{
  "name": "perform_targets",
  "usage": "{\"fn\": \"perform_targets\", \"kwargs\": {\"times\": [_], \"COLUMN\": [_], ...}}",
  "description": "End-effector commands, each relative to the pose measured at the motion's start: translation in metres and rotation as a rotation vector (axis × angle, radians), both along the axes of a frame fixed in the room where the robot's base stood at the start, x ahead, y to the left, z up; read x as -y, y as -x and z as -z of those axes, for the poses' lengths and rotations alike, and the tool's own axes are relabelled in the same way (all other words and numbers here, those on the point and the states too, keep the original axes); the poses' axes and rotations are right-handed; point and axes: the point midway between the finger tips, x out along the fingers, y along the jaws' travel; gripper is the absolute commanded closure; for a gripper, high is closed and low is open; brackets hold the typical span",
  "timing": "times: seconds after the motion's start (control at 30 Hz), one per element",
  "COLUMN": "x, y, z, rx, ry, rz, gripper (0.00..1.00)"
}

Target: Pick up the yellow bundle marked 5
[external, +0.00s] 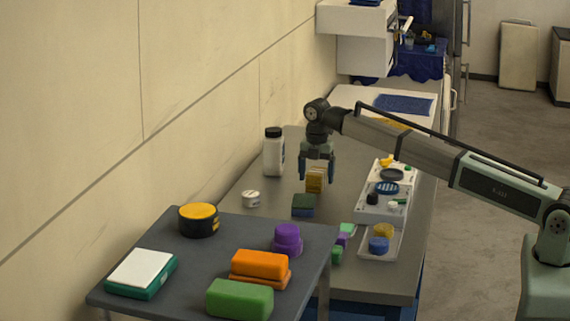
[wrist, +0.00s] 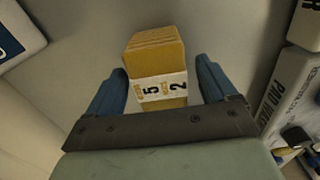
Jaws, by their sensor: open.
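The yellow bundle (wrist: 156,62) lies between my gripper's two blue fingers in the wrist view. In the external view the yellow bundle (external: 316,180) stands on the grey bench, just under my gripper (external: 317,172). My gripper (wrist: 165,82) is open, with one finger on each side of the bundle and a small gap visible on both sides. The fingers' exact height against the bundle is hard to tell.
A white bottle (external: 273,152) with a black cap stands left of the bundle. A white tray (external: 372,208) with parts lies to the right. A dark table (external: 205,258) with coloured blocks stands in front.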

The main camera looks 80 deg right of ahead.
Motion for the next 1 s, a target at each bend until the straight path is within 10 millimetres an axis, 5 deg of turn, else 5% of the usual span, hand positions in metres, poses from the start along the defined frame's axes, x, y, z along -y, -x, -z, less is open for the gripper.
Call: {"fn": "perform_targets", "kwargs": {"times": [0.37,1.0], "x": [0.000,0.000], "y": [0.000,0.000], "z": [0.018,0.018], "rx": [0.001,0.001], "ry": [0.000,0.000], "rz": [0.000,0.000], "gripper": [0.15,0.75]}}
